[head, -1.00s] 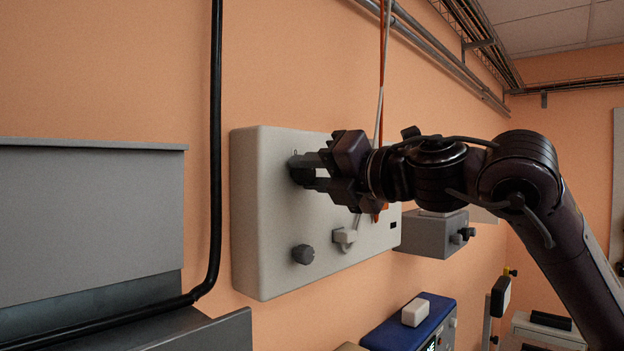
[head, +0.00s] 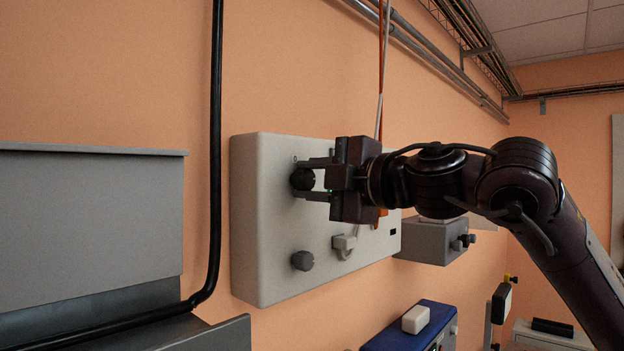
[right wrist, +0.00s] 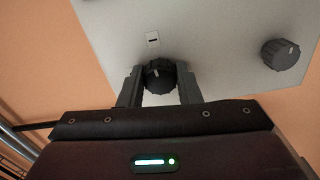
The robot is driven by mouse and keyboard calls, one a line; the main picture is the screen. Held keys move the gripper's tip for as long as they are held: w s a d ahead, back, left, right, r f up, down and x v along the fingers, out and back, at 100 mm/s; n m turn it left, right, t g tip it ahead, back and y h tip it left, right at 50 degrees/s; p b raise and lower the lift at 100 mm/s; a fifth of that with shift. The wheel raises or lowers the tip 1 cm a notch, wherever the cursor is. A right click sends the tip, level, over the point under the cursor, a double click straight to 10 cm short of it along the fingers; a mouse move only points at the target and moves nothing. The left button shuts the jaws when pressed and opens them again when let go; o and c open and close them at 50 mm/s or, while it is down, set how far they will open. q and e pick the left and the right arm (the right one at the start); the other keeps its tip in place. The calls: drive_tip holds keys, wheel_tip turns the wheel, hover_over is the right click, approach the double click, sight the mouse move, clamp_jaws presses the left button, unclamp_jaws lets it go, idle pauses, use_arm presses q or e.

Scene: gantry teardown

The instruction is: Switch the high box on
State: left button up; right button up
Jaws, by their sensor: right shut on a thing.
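The high box (head: 280,230) is a pale grey panel box on the orange wall. Its upper dark knob (head: 303,179) sits between the fingers of my right gripper (head: 316,179), which are shut on it. In the right wrist view the upper knob (right wrist: 159,76) shows between the two fingertips, with a small label (right wrist: 152,39) marked with a dash beyond it. A second dark knob (head: 303,258) is lower on the box and free; it also shows in the right wrist view (right wrist: 280,54). My left gripper is not in view.
A smaller grey box (head: 430,240) is on the wall to the right. A black cable (head: 216,150) and a grey cabinet (head: 90,225) are on the left. A blue device (head: 410,328) stands below.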

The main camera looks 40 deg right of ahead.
drive_tip(key=shift+m, duration=0.6)
drive_tip(key=o, duration=1)
drive_tip(key=shift+c, duration=0.2)
drive_tip(key=shift+s+f+b, duration=0.15)
drive_tip(key=shift+s+b, duration=0.15)
drive_tip(key=shift+b, duration=0.05)
drive_tip(key=s+b, duration=0.3)
drive_tip(key=s, duration=0.4)
drive_tip(key=shift+d+b, duration=0.35)
drive_tip(key=shift+b, duration=0.05)
